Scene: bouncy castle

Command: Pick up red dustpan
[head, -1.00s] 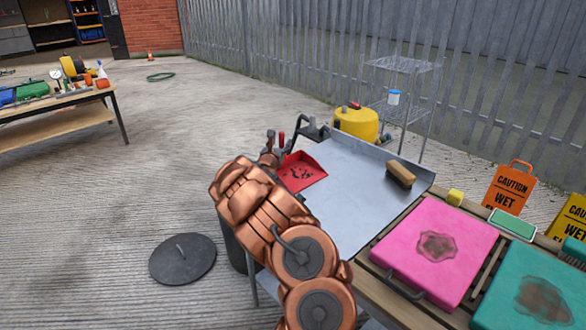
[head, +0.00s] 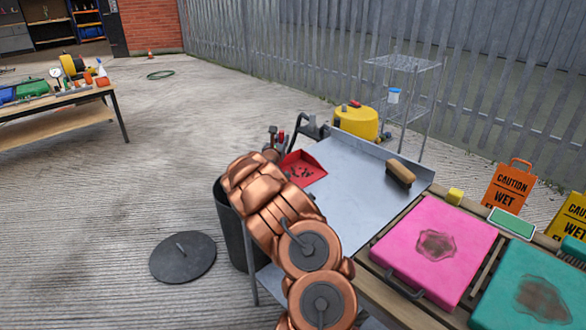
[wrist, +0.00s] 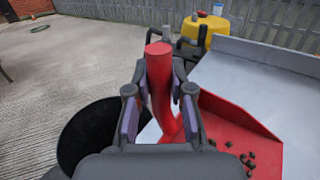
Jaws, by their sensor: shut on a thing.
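The red dustpan (head: 302,169) sits at the left edge of the grey metal table (head: 350,200), with dark bits lying in its pan. It also shows in the wrist view (wrist: 235,130), where its red handle (wrist: 160,85) stands up between my fingers. My gripper (wrist: 160,100) is shut on that handle. In the head view my gripper (head: 275,140) is small and partly hidden behind my copper arm, at the dustpan's left side. Whether the pan touches the tabletop is hard to tell.
A dark open bin (head: 232,225) stands on the ground left of the table, its round lid (head: 182,257) lying nearby. A brush (head: 400,173) lies on the table's right. A yellow container (head: 356,122) stands behind. Pink (head: 435,245) and teal (head: 535,290) stained pads lie at right.

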